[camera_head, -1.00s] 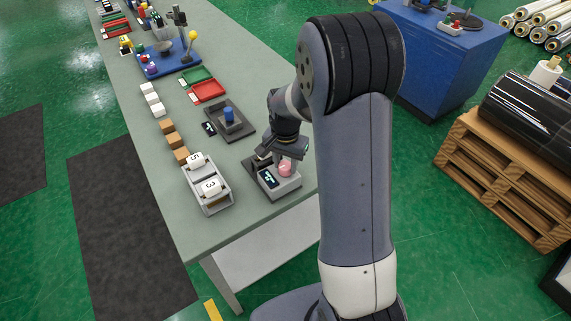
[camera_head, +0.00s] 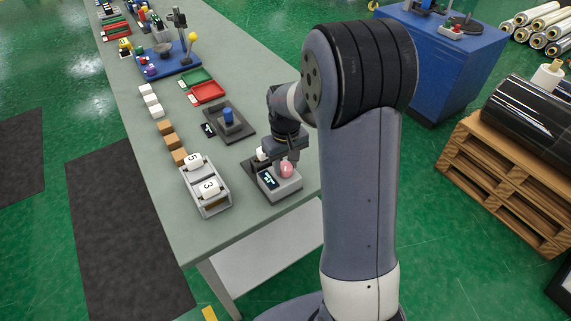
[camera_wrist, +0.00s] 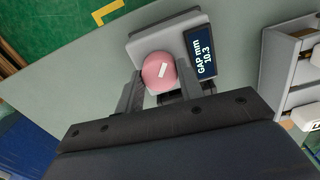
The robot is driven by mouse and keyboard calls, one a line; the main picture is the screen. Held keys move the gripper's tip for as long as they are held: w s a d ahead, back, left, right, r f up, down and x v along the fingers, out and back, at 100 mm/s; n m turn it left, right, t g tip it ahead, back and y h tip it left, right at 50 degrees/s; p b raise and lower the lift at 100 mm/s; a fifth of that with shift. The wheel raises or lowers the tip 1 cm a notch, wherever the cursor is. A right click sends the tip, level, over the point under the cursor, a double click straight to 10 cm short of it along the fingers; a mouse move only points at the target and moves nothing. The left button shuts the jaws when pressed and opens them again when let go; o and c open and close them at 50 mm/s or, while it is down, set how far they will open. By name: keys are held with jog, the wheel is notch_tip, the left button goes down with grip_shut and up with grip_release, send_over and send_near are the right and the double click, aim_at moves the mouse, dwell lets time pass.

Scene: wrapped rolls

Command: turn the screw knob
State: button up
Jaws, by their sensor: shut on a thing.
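The screw knob (camera_head: 286,169) is a round pink knob on a grey device (camera_head: 284,189) near the front right edge of the table. In the wrist view the knob (camera_wrist: 158,72) shows a short white mark on its top. The device's dark display (camera_wrist: 201,52) reads "GAP mm 10.3". My gripper (camera_head: 288,157) points down at the knob. In the wrist view my gripper (camera_wrist: 159,80) has one finger on each side of the knob and is shut on it. The finger contact is partly hidden in the head view.
A dark fixture with a blue cylinder (camera_head: 228,116) lies behind. Brown and white blocks line the table's left side. The grey table (camera_head: 200,235) is bare in front of the tray.

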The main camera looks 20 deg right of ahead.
aim_at(285, 166)
jog(key=shift+n, duration=1.2)
jog(key=o, duration=1)
notch_tip(285, 166, up, 11)
jog(key=shift+f+b, duration=0.1)
jog(key=shift+b, duration=0.45)
notch_tip(285, 166, down, 11)
jog(key=shift+p, duration=0.4)
